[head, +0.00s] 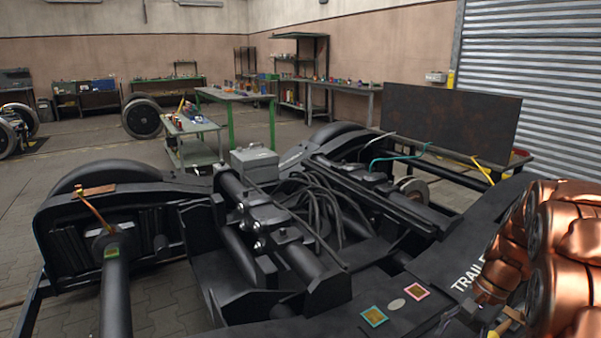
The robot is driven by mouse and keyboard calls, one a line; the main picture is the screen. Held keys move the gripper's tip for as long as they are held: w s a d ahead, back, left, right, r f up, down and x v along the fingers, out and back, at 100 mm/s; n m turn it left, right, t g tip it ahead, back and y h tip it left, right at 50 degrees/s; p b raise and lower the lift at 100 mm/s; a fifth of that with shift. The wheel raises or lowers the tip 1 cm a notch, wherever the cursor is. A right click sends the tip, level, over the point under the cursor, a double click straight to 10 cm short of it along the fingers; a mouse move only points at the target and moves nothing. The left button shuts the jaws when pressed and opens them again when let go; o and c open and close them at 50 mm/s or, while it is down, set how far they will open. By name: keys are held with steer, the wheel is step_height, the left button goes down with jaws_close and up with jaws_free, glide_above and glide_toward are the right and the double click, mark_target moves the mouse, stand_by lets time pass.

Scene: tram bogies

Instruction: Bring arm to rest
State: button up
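My copper-coloured arm (565,250) fills the right edge of the head view, folded close to the camera. Its narrower end reaches down to the lower right, over the dark bogie frame (440,270). A small grey and dark part that looks like my gripper (458,320) shows there, partly cut off by the bottom edge. Its fingers are not clear, so I cannot tell if it is open or shut. I see nothing clearly held in it.
The black bogie, with cables (325,205) and a grey box (254,164), fills the foreground. A green-edged tag (374,316) and a pink-edged tag (417,291) lie on its frame. A trolley (194,140) and workbenches (235,96) stand behind. Paved floor is free at left.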

steer(key=s+a+r+n+g+h, duration=0.1)
steer(key=s+a+n, duration=0.2)
steer(key=s+a, duration=0.25)
steer(key=s+a+r+n+h, duration=0.1)
steer(key=s+a+r+n, duration=0.1)
steer(key=s+a, duration=0.35)
steer(key=s+a+n+h, duration=0.2)
steer(key=s+a+n, duration=0.45)
steer(key=s, duration=0.65)
step_height(320, 180, up, 25)
steer(key=p, duration=2.5)
steer(key=shift+a+r, duration=0.15)
steer(key=shift+r, duration=0.05)
steer(key=shift+w+m, duration=0.1)
steer(key=shift+m, duration=0.15)
steer(key=shift+c, duration=0.2)
